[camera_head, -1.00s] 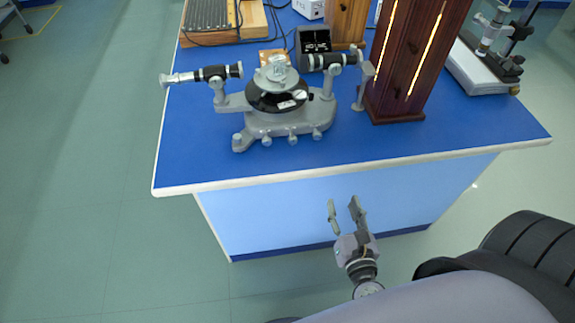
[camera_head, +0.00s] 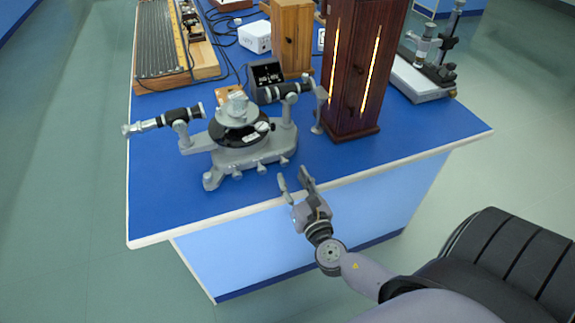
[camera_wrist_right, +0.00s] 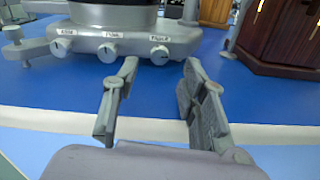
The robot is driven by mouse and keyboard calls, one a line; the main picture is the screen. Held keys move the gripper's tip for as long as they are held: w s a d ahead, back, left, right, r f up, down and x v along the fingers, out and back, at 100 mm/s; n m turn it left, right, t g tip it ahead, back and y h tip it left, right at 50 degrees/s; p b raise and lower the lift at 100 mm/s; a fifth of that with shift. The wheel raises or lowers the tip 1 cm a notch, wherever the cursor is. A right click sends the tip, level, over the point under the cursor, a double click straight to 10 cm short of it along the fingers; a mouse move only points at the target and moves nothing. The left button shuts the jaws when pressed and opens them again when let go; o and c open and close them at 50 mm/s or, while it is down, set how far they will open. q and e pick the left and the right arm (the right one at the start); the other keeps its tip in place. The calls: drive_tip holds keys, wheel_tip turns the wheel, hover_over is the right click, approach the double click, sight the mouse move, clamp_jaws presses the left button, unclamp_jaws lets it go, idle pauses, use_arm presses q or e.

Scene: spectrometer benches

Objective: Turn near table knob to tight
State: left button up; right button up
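A grey spectrometer (camera_head: 238,135) with a black round table stands near the front edge of the blue bench. Three small knobs, left (camera_head: 236,174), middle (camera_head: 261,168) and right (camera_head: 284,160), sit along the front of its base. In the right wrist view the left (camera_wrist_right: 60,47), middle (camera_wrist_right: 107,52) and right (camera_wrist_right: 159,55) knobs face me under small white labels, too blurred to read surely. My right gripper (camera_head: 293,179) is open and empty at the bench's front edge, apart from the knobs. In the wrist view, the right knob lies between its fingertips (camera_wrist_right: 158,75). My left gripper is out of view.
A dark wooden lamp housing (camera_head: 350,75) with glowing slits stands right of the spectrometer. A small black box (camera_head: 265,74) and a wooden box (camera_head: 291,35) stand behind. The blue bench top (camera_head: 400,137) is clear at front right.

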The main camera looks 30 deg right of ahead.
sight(285, 165)
drive_tip(key=shift+x, duration=2.15)
drive_tip(key=shift+a, duration=0.1)
clamp_jaws()
